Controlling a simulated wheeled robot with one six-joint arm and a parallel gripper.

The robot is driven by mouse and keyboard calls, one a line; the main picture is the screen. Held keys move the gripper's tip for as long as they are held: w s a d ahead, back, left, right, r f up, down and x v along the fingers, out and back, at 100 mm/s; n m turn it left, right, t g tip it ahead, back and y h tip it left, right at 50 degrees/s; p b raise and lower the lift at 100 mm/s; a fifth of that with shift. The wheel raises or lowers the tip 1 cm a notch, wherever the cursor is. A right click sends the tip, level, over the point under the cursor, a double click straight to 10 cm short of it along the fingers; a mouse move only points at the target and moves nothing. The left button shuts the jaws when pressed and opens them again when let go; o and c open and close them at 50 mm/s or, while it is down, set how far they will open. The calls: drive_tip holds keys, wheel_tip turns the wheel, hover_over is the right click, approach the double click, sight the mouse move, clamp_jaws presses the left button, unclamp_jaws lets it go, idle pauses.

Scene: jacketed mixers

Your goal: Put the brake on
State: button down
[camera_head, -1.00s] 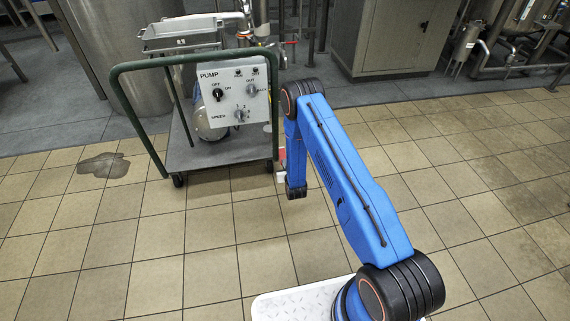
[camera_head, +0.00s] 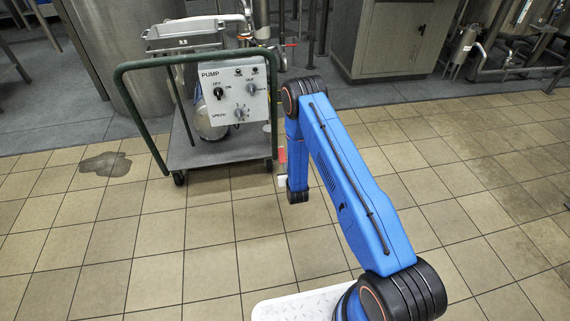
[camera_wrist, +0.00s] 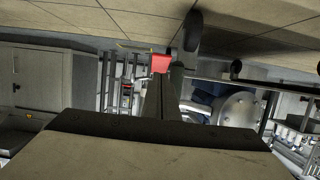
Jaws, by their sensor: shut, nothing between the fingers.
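The pump cart (camera_head: 215,153) has a green push handle and a grey deck, and stands on casters on the tiles. A small red pedal shows low at the cart's right front (camera_head: 282,156), partly hidden by my arm. In the wrist view, which is upside down, the red pedal (camera_wrist: 161,63) sits right at my fingertips, close to a dark caster wheel (camera_wrist: 193,31). My gripper (camera_wrist: 164,80) is shut and empty, pointing at the pedal. I cannot tell whether it touches the pedal. In the head view my gripper is mostly hidden behind my wrist.
The cart carries a control panel (camera_head: 236,92) marked PUMP, with several knobs. A wet patch (camera_head: 105,164) lies on the tiles to the left. A grey cabinet (camera_head: 378,40) and steel piping stand behind. The tiles in front of the cart are clear.

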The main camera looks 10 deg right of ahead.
drive_tip(key=s, duration=0.4)
drive_tip(key=s+f, duration=0.1)
drive_tip(key=shift+s, duration=0.4)
drive_tip(key=shift+w+r, duration=0.1)
